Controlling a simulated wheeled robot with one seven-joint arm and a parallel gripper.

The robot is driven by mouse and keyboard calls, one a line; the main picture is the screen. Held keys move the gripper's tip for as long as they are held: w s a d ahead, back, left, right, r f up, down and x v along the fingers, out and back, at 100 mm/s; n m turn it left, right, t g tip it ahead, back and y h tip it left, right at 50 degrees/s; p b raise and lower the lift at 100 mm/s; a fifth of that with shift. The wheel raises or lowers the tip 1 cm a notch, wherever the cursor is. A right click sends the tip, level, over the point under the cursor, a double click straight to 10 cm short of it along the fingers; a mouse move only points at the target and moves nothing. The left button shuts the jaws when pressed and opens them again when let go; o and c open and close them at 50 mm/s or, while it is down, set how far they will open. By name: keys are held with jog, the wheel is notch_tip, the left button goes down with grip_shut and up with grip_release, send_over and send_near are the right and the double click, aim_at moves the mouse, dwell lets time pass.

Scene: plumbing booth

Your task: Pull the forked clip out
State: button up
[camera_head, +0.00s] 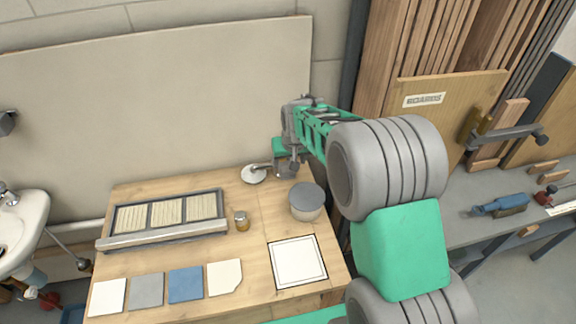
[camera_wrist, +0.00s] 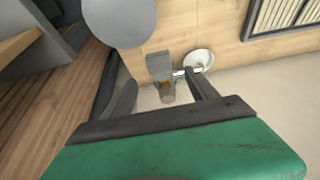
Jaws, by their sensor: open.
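A grey pipe fitting (camera_wrist: 159,67) stands between and beyond my fingers in the wrist view, at the back edge of the wooden bench. In the head view my arm hides most of the fitting.
A round container with a grey lid (camera_head: 306,198) stands close by on the bench. The wall panel (camera_head: 150,100) rises behind.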

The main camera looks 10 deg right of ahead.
aim_at(288, 170)
jog(key=p+x, duration=0.1)
jog(key=x, duration=0.6)
jog(key=shift+w+f, duration=0.1)
jog(key=shift+f, duration=0.05)
jog(key=shift+c, duration=0.2)
grip_shut()
dwell(0.5)
